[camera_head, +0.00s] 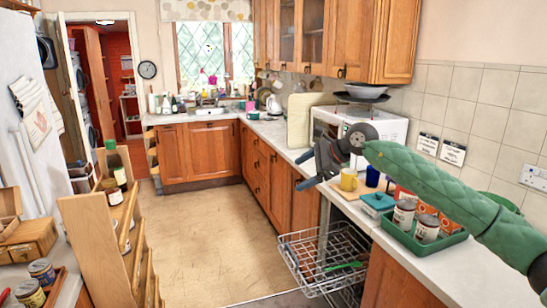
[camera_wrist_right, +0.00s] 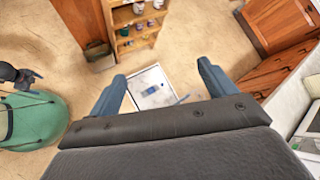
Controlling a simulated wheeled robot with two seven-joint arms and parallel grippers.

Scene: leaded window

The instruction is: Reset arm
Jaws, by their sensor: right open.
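My right gripper (camera_head: 304,171) is dark and held in the air over the worktop's front edge, left of the yellow mug (camera_head: 349,181). Its arm, in a green quilted sleeve, comes in from the right. In the right wrist view the two bluish fingers (camera_wrist_right: 162,85) stand wide apart with nothing gripped between them. A pale flat thing with a small blue item (camera_wrist_right: 150,89) shows far below, between the fingers. At the left edge of that view is a green-sleeved part of mine with a dark gripper (camera_wrist_right: 17,76), probably my left one; its jaws are unclear. The head view does not show it.
The open dishwasher rack (camera_head: 318,262) juts out below the right worktop (camera_head: 455,262). A green tray (camera_head: 410,236) with tins stands under my right arm. A wooden shelf rack (camera_head: 110,240) stands at the left. The floor (camera_head: 205,215) between is clear.

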